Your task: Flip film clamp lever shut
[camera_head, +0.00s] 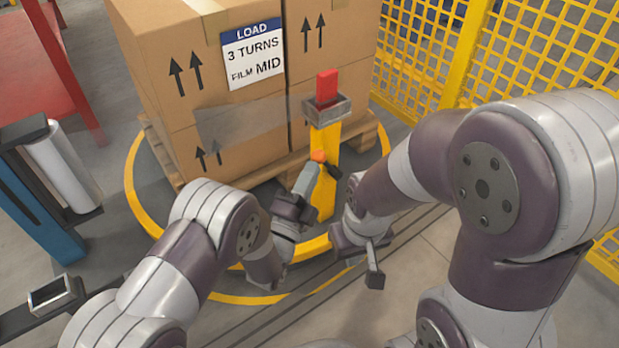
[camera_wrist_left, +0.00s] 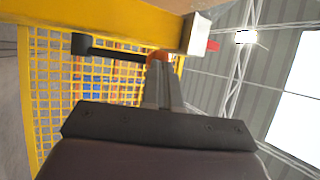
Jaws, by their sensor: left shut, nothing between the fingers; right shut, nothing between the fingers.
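The film clamp stands on a yellow post (camera_head: 326,186) at the pallet's front corner. A grey box-shaped head (camera_head: 326,109) tops it, with an upright red block (camera_head: 327,86). Lower on the post is an orange hub (camera_head: 318,156) with a dark lever (camera_head: 334,171) pointing down and right. In the left wrist view the lever (camera_wrist_left: 105,49) runs sideways from the hub. My left gripper (camera_head: 311,170) is shut and empty, its fingertips at the hub; whether they touch cannot be told. My right gripper (camera_head: 375,275) is shut and empty, lower and right of the post.
Stacked cartons (camera_head: 190,110) stand on a wooden pallet (camera_head: 371,135) behind the post. Translucent film (camera_head: 240,121) stretches toward the clamp head. A film roll (camera_head: 62,168) on a blue stand is at left; yellow mesh fencing (camera_head: 550,45) is at right. Open floor lies in front.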

